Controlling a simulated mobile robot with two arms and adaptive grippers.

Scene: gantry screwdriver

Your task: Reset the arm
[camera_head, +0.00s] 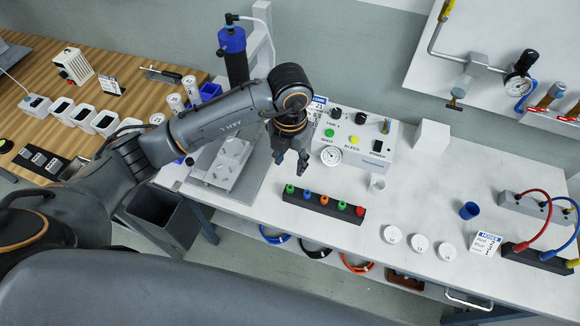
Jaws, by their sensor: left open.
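My left gripper (290,163) hangs at the end of my dark grey left arm (215,125), which reaches in from the left. The gripper is open and empty, with its fingers pointing down. It is in front of the white control box (372,150), above the white table (330,232). A black strip with several coloured knobs (322,205) lies just below it in the picture. My right gripper is not in view.
A blue and black screwdriver (232,55) stands upright behind my arm. White discs (420,243), a blue cup (469,210) and a manifold with red and blue hoses (535,250) are on the right. A wooden table (35,135) is at left. The table's right middle is mostly clear.

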